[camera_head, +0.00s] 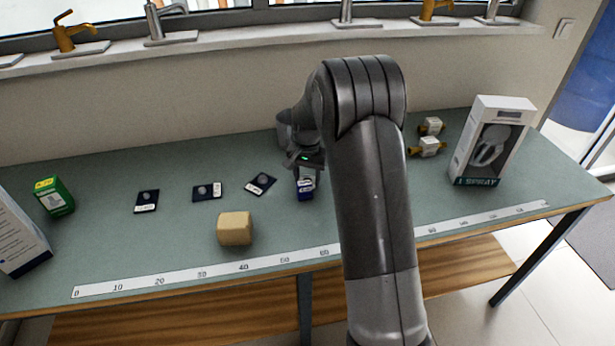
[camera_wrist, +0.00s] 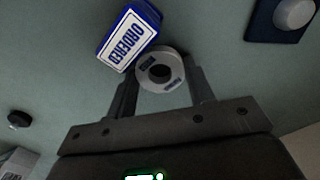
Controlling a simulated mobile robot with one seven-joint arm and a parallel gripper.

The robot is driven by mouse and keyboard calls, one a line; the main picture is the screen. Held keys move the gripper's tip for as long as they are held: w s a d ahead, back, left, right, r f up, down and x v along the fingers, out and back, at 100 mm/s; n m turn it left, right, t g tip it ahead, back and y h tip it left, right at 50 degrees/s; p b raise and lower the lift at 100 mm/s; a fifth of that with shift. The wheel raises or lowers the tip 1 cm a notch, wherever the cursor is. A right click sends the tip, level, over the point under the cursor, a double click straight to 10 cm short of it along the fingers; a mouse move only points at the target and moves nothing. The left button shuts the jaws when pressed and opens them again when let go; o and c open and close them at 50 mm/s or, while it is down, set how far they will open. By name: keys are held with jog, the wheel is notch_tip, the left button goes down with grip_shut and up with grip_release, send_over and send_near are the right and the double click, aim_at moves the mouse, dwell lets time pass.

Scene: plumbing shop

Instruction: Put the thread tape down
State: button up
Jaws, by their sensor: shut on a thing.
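The thread tape (camera_wrist: 163,53) is a whitish roll with a dark centre hole, seen in the wrist view between the two fingers of my gripper (camera_wrist: 162,80). My gripper is shut on it. In the head view, my gripper (camera_head: 308,166) is over the back middle of the bench (camera_head: 110,240), partly hidden by my arm. A blue and white box (camera_wrist: 128,38) marked "ORDERED" is close beside the tape; it also shows just below my gripper in the head view (camera_head: 305,190). I cannot tell whether the tape touches the bench.
Dark cards with round pieces (camera_head: 147,201) (camera_head: 207,193) (camera_head: 261,184) lie left of my gripper. A tan block (camera_head: 235,229) is in front. A green box (camera_head: 54,197) is at left; brass fittings (camera_head: 427,147) and a shower box (camera_head: 492,142) are at right. A ruler strip (camera_head: 180,278) lines the front edge.

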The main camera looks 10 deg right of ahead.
jog(key=o, duration=0.9)
jog(key=shift+f, duration=0.1)
jog(key=shift+o, duration=0.2)
jog(key=s+r+n+t, duration=0.1)
jog(key=s+r, duration=0.3)
jog(key=r, duration=0.6)
jog(key=s+r, duration=0.3)
jog(key=r, duration=0.7)
jog(key=s+r+n+t, duration=0.1)
jog(key=s+n+t, duration=0.1)
jog(key=s, duration=1.2)
jog(key=s+a+r+n+t, duration=0.1)
jog(key=s+r+n+t, duration=0.1)
jog(key=s, duration=1.2)
jog(key=shift+r+n, duration=0.2)
jog(key=shift+n, duration=0.2)
jog(key=shift+s+f+t, duration=0.25)
jog(key=shift+s+t, duration=0.05)
jog(key=shift+s, duration=0.2)
jog(key=shift+c, duration=1.1)
